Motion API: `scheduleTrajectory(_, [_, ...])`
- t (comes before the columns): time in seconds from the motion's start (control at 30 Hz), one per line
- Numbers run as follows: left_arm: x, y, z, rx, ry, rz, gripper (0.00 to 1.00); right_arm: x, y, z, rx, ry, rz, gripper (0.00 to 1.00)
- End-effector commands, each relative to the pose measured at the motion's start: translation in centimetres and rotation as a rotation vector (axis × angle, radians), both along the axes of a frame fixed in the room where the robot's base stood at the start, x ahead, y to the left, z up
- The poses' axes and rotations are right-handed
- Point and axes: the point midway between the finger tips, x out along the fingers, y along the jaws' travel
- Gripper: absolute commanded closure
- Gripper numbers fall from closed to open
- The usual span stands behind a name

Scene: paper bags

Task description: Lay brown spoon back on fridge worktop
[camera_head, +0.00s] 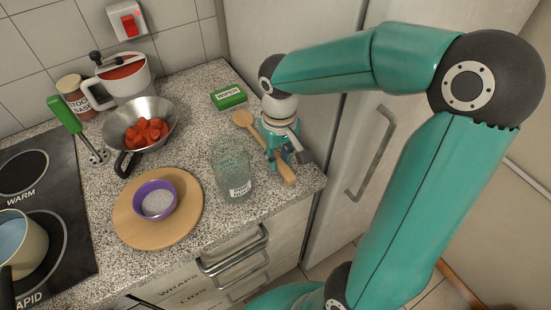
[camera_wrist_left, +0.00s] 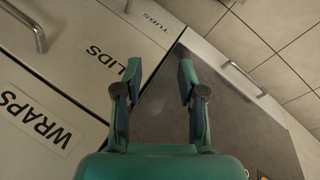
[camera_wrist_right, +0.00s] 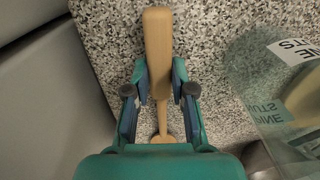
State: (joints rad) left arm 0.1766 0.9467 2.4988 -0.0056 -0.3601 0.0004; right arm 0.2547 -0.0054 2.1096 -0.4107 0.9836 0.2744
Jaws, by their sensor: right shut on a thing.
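The brown wooden spoon (camera_head: 243,119) is at the right end of the speckled worktop (camera_head: 205,95), beside the fridge. Its bowl points to the back left and its thick handle end to the front right. My right gripper (camera_head: 281,158) comes down from above and is shut on the spoon's handle. The right wrist view shows the spoon (camera_wrist_right: 158,45) between the fingers (camera_wrist_right: 159,82), over the worktop. I cannot tell whether the spoon touches the surface. My left gripper (camera_wrist_left: 158,75) is open and empty, in front of the drawers; its fingers are not seen in the head view.
A glass jar (camera_head: 231,170) stands just left of the spoon. A green wiper box (camera_head: 228,97) lies behind it. A board (camera_head: 130,225) with a purple bowl (camera_head: 154,190), a pan (camera_head: 155,112) of red pieces and a hob (camera_head: 55,200) are further left. The fridge (camera_head: 330,120) stands right.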

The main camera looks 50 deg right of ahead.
Motion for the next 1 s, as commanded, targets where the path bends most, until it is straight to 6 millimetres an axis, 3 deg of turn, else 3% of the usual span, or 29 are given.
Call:
scheduleTrajectory(0.2, [0.0,0.0,-0.3,0.0,0.0,0.0,0.6,0.0,0.0,-0.2,0.0,-0.001,0.0,1.0])
scheduleTrajectory(0.23, [0.0,0.0,-0.1,0.0,0.0,0.0,0.6,0.0,0.0,-0.1,0.0,-0.001,0.0,0.71])
scheduleTrajectory(0.37, [0.0,0.0,-0.1,0.0,0.0,0.0,0.6,0.0,0.0,-0.1,0.0,0.0,0.0,0.51])
scheduleTrajectory(0.77, [0.0,0.0,0.1,0.0,0.0,0.0,0.6,0.1,0.0,0.4,-0.001,-0.002,0.001,0.51])
scheduleTrajectory(1.0, [0.0,0.0,0.4,0.0,0.0,0.0,0.6,0.2,0.1,4.0,-0.001,-0.007,0.001,0.51])
